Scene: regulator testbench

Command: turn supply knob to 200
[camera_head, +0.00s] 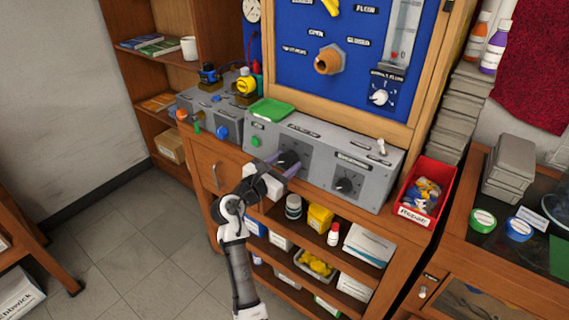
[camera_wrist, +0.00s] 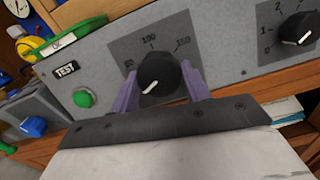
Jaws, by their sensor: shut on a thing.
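A black round knob (camera_wrist: 160,72) with a white pointer line sits on a dark dial plate on the grey bench panel; "100" and a label that looks like "150" show above it. Its pointer line aims to the lower left in the wrist view. My gripper (camera_wrist: 161,84) has its two purple fingers on either side of this knob, shut on it. In the head view, my gripper (camera_head: 281,167) reaches the same left knob (camera_head: 290,158); fingers partly cover it. The panel's name labels are too small to read, and the dial's lower part is hidden.
A second knob (camera_wrist: 298,28) with its own scale is to the right. A green button (camera_wrist: 83,98) is to the left, by a "TEST" label. A green tray (camera_head: 271,110) lies on the panel's top. A red repair bin (camera_head: 424,190) stands right of the panel.

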